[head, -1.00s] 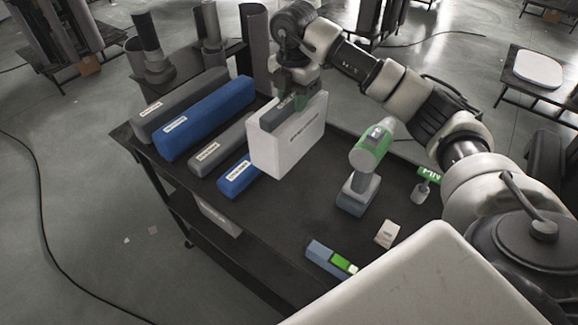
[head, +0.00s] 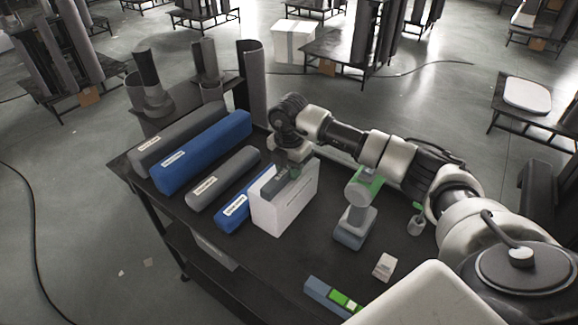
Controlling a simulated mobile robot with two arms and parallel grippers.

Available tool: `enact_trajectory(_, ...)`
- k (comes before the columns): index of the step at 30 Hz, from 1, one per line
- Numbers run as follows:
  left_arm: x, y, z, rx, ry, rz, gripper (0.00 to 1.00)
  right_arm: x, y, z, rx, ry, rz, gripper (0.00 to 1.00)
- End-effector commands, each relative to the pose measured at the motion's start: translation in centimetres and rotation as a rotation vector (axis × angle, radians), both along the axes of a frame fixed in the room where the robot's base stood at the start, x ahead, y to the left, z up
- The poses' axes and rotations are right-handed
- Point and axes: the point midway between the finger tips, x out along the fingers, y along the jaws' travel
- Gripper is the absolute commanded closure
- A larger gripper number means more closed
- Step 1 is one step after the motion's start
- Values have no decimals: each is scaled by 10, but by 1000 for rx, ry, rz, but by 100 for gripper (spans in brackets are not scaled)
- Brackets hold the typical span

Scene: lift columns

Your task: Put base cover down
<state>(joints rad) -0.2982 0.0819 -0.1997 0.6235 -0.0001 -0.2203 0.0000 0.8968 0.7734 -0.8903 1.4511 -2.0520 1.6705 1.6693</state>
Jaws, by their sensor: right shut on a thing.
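The base cover, a white box-like shell (head: 285,207), is upright over the middle of the dark cart top, beside the short blue bar. My right gripper (head: 292,172) comes down from above and is shut on the cover's upper edge. The cover's lower edge is at or very near the cart top; I cannot tell whether it touches. My left gripper is not in view.
Grey and blue bars (head: 205,150) lie on the left of the dark cart (head: 300,265). A green and grey drill (head: 358,205) stands right of the cover. A small box (head: 385,266) and a blue-green level (head: 335,297) lie near the front. Bare surface shows between the cover and the level.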

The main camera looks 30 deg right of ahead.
Motion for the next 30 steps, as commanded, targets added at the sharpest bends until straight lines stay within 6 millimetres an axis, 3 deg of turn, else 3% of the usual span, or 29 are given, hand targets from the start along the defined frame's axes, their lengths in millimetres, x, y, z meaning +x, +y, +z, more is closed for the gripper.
enact_trajectory(6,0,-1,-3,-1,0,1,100,0,0,-3,1,-2,0,97)
enact_trajectory(7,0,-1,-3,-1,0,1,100,0,0,-3,0,0,0,67)
enact_trajectory(12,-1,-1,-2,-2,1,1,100,0,0,-2,0,0,0,43)
enact_trajectory(23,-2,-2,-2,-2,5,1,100,1,0,4,0,-2,0,43)
enact_trajectory(30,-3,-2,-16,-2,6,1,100,1,0,47,0,-8,1,43)
